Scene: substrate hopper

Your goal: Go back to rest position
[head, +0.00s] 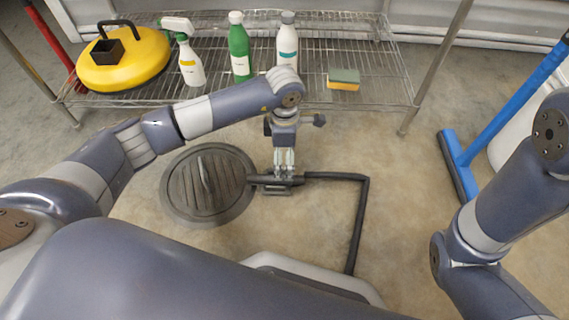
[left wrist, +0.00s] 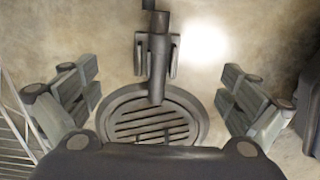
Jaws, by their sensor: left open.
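My left gripper (head: 284,165) hangs over the floor at the middle of the head view, pointing down. The left wrist view shows its two fingers spread wide and nothing between them at the gripper (left wrist: 158,92). A black pipe or hose (head: 362,215) lies beneath and beside it, with a bend at the right. Its end (left wrist: 158,62) reaches over the round floor drain (left wrist: 112,112) in the wrist view. In the head view, the drain (head: 180,205) is just left of the gripper. My right arm shows at the right edge, but its gripper is out of view.
A wire shelf (head: 350,60) at the back holds a yellow round container (head: 125,70), a spray bottle (head: 190,65), a green bottle (head: 239,55), a white bottle (head: 287,50) and a sponge (head: 343,78). A blue squeegee (head: 500,105) stands at right.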

